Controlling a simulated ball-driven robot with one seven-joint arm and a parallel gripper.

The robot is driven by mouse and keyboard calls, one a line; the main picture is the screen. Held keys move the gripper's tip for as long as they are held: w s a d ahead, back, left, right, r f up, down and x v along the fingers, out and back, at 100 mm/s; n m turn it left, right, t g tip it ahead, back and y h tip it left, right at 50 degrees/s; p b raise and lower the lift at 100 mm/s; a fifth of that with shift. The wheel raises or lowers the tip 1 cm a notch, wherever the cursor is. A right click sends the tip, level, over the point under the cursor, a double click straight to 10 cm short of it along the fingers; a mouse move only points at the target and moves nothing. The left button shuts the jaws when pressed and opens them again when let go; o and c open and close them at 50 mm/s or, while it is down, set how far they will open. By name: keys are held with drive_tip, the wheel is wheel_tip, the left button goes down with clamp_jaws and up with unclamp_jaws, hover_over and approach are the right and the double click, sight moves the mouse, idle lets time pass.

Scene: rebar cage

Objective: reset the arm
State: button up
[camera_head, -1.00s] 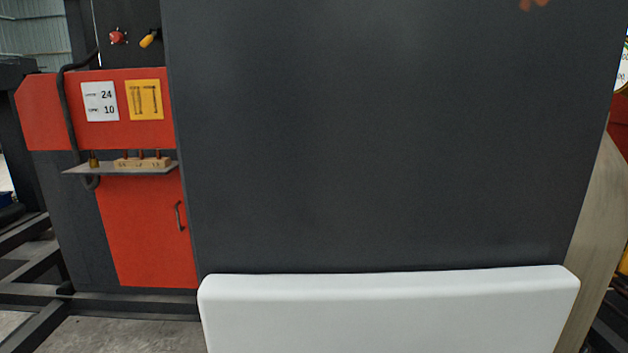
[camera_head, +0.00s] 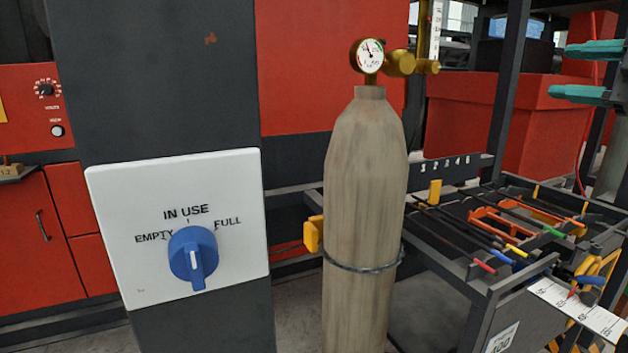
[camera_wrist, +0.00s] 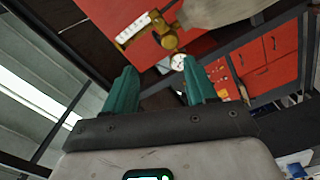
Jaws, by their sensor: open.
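My gripper (camera_head: 560,71) shows at the upper right edge of the head view. Its two teal fingers are apart with nothing between them, and they point left. In the wrist view my gripper (camera_wrist: 160,72) is also open and empty, in mid-air. Beyond its fingertips are the small round gauge (camera_wrist: 178,62) and brass fittings.
A gas cylinder (camera_head: 365,190) with a gauge (camera_head: 370,56) stands in the middle. A white panel with a blue knob (camera_head: 193,257) is on a dark post at left. A rack (camera_head: 480,295) holding several coloured-ended bars is at right, below my gripper.

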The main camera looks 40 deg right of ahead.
drive_tip(key=w+f+m+y, duration=0.1)
drive_tip(key=w+f+m, duration=0.2)
drive_tip(key=w+f, duration=0.55)
drive_tip(key=w+a+f+m+g+y, duration=0.1)
drive_tip(key=w+a+f+m+g, duration=0.3)
drive_tip(key=f, duration=0.6)
drive_tip(key=w+a+f+y, duration=0.1)
drive_tip(key=a+f, duration=0.4)
drive_tip(key=f, duration=0.6)
drive_tip(key=w+a+f+m+g+y, duration=0.1)
drive_tip(key=w+a+f+m+g, duration=0.3)
drive_tip(key=f, duration=0.6)
drive_tip(key=s+a+f+g+y, duration=0.15)
drive_tip(key=s+a+f, duration=0.25)
drive_tip(key=a+f, duration=0.4)
drive_tip(key=s+a+f+g, duration=0.2)
drive_tip(key=s+a+f, duration=0.3)
drive_tip(key=f, duration=0.5)
drive_tip(key=s+a+f+g, duration=0.2)
drive_tip(key=s+a+f, duration=0.1)
drive_tip(key=s, duration=0.4)
drive_tip(key=s+a+f+g+h, duration=0.1)
drive_tip(key=s+a+f+g, duration=0.2)
drive_tip(key=s+f, duration=0.3)
drive_tip(key=shift+s+a, duration=0.25)
drive_tip(key=shift+s, duration=0.45)
